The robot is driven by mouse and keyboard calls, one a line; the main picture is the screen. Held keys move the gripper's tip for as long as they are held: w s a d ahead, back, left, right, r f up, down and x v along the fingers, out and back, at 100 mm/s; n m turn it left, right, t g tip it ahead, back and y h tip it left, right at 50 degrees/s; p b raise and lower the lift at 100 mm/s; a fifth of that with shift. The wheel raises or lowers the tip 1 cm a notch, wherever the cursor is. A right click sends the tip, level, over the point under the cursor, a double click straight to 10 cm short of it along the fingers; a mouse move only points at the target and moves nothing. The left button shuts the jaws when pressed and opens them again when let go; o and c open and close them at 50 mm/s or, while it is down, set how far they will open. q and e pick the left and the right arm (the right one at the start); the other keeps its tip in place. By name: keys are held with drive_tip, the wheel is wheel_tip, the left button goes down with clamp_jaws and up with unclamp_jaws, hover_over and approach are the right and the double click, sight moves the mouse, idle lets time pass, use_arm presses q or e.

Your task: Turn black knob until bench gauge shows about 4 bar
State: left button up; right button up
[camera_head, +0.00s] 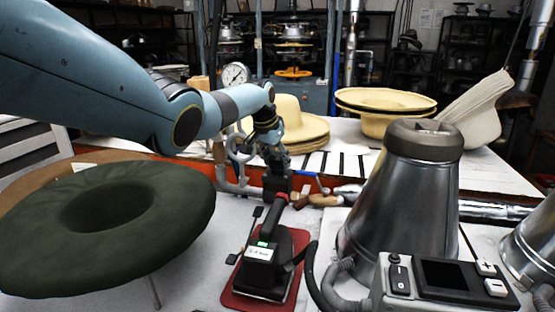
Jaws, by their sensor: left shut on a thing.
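A round white-faced bench gauge (235,75) stands upright on its pipe behind my left arm, and its needle is too small to read. My left gripper (274,158) points down at the middle of the bench, to the right of and below the gauge. It is shut on what looks like the black knob (277,183), a dark block at the end of the grey pipe. The fingers hide much of the knob, so its turn cannot be told. My right gripper is not in view.
A hand iron (262,255) on a red pad (241,298) stands just in front of the knob. A big green felt hat (110,220) lies at left. A metal cone (402,205) and control box (440,281) stand at right. Straw hats (384,101) sit behind.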

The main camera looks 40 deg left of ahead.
sight(277, 154)
use_arm(q)
drive_tip(key=o, duration=1.1)
drive_tip(key=shift+a, duration=0.1)
drive_tip(key=shift+o, duration=0.2)
wheel_tip(277, 154, up, 10)
drive_tip(key=shift+r, duration=0.1)
